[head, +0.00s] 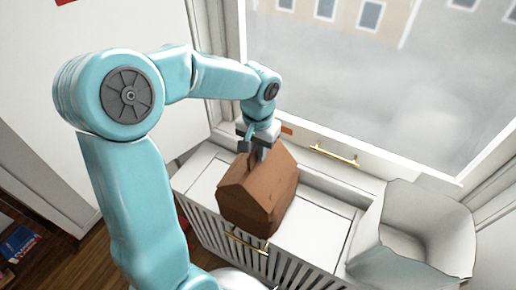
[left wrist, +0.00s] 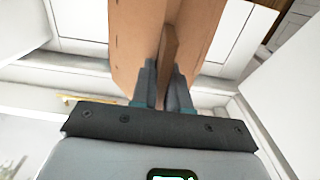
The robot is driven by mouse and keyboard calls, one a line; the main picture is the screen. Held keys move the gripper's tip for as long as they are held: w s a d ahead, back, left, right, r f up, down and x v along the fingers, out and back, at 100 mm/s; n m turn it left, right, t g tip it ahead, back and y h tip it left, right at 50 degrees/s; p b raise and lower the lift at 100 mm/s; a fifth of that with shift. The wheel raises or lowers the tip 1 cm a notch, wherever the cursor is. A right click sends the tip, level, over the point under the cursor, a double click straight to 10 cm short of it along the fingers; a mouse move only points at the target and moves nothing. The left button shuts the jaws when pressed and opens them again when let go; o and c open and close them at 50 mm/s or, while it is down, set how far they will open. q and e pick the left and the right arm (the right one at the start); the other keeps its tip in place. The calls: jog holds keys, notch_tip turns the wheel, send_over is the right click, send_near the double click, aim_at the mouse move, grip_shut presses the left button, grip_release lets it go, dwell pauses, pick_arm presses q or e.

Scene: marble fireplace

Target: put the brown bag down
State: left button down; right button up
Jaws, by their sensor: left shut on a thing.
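The brown bag (head: 258,196) has a folded, roof-like top and is upright over the white slatted cabinet under the window in the head view. I cannot tell whether its base touches the cabinet top (head: 318,222). My left gripper (head: 262,152) comes down from above and is shut on the bag's top ridge. In the left wrist view the gripper's two fingers (left wrist: 166,88) pinch the bag's brown ridge, with the bag's side (left wrist: 136,35) beyond them. The bag hides part of the cabinet top. My right gripper is not in view.
An open white bin or bag (head: 425,225) stands at the right of the cabinet. A window (head: 370,90) with a gold handle (head: 334,155) is behind. Blue and red items (head: 20,243) lie at the lower left. Bare cabinet top shows on both sides of the brown bag.

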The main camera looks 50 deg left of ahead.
pick_arm(q)
jog(key=shift+s+r, duration=0.1)
jog(key=shift+f, duration=0.25)
jog(key=c, duration=1.1)
grip_release()
jog(key=shift+r, duration=0.1)
notch_tip(320, 180, up, 12)
jog(key=shift+r, duration=0.2)
jog(key=shift+f, duration=0.1)
